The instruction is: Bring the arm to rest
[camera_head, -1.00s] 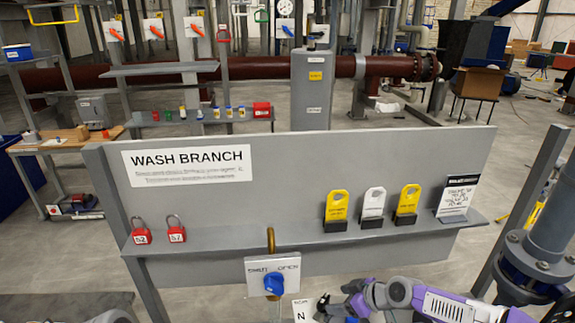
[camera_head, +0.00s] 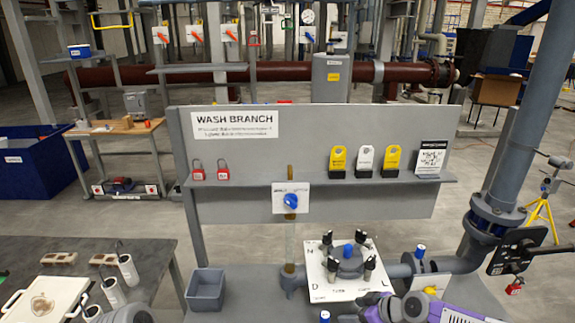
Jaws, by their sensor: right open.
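My right arm, purple and grey, comes in at the bottom right. Its gripper (camera_head: 360,314) is open at the bottom edge and partly cut off. It is just in front of the white plate (camera_head: 325,292) lettered N and D, and I see nothing held in it. A round filter housing with several dark clamps and a blue knob (camera_head: 347,250) stands on the plate. A grey rounded part of my left arm shows at the bottom left; its gripper is not in view.
The Wash Branch panel (camera_head: 300,120) stands behind, with a blue valve handle (camera_head: 290,200), red padlocks (camera_head: 198,174) and tags on its shelf. A grey bin (camera_head: 205,288) is left of the plate. A dark table (camera_head: 150,260) holds cylinders and a white tray (camera_head: 45,303).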

